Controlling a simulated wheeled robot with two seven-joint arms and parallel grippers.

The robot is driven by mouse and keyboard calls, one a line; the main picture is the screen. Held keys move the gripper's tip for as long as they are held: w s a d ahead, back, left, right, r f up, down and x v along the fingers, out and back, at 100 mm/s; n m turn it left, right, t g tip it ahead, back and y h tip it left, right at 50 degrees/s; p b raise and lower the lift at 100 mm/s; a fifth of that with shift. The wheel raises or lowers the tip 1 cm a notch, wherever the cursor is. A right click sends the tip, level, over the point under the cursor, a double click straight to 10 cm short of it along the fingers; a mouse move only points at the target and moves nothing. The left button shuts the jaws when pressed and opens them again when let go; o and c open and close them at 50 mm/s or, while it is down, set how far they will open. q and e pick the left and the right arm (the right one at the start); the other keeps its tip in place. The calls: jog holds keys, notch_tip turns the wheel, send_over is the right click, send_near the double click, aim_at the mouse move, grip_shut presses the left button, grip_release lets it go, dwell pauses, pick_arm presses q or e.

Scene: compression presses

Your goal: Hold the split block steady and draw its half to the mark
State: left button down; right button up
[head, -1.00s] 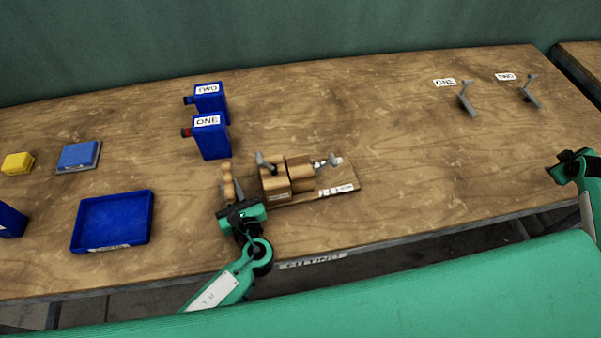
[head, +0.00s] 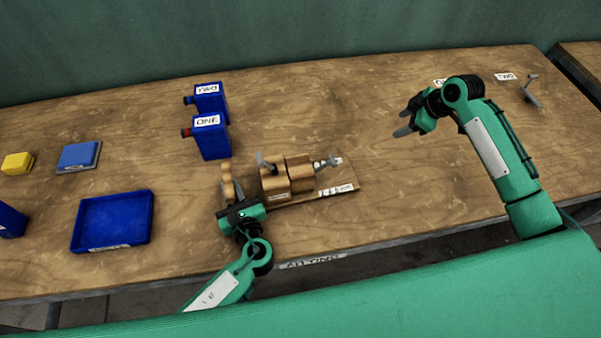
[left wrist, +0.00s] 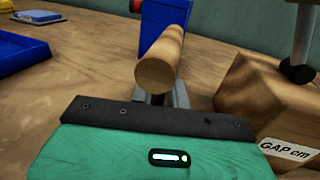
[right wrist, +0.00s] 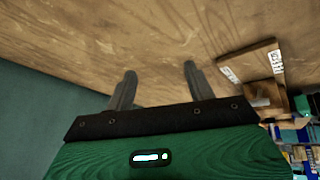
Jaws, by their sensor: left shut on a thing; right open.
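The split block (head: 274,183) is wooden, in two halves lying side by side on a thin board with a scale (head: 337,189). A grey lever stands on its left half, and a grey metal handle (head: 326,163) is at the right half (head: 299,172). In the left wrist view the block (left wrist: 262,105) bears a "GAP cm" label. My left gripper (head: 238,206) is shut on a round wooden post (left wrist: 163,65) left of the block. Whether post and block are joined is unclear. My right gripper (head: 404,122) is open and empty above the table, right of the board (right wrist: 250,62).
Blue boxes labelled ONE (head: 211,138) and TWO (head: 210,101) stand behind the block. A blue tray (head: 111,245) and a yellow block (head: 17,163) are at left. A grey lever (head: 531,92) stands far right. The table between board and right gripper is clear.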

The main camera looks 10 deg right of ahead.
jog(key=s+a+r+n+g+y, duration=0.1)
jog(key=a+r+n, duration=0.1)
jog(key=a, duration=0.4)
jog(key=s+a+r+n+g, duration=0.2)
jog(key=a, duration=0.4)
jog(key=n+g, duration=0.2)
jog(key=n, duration=0.1)
send_near(334, 159)
jog(key=x, duration=1.2)
jog(key=shift+f, duration=0.1)
jog(key=shift+c, duration=0.2)
jog(key=c, duration=1)
jog(key=shift+c, duration=0.2)
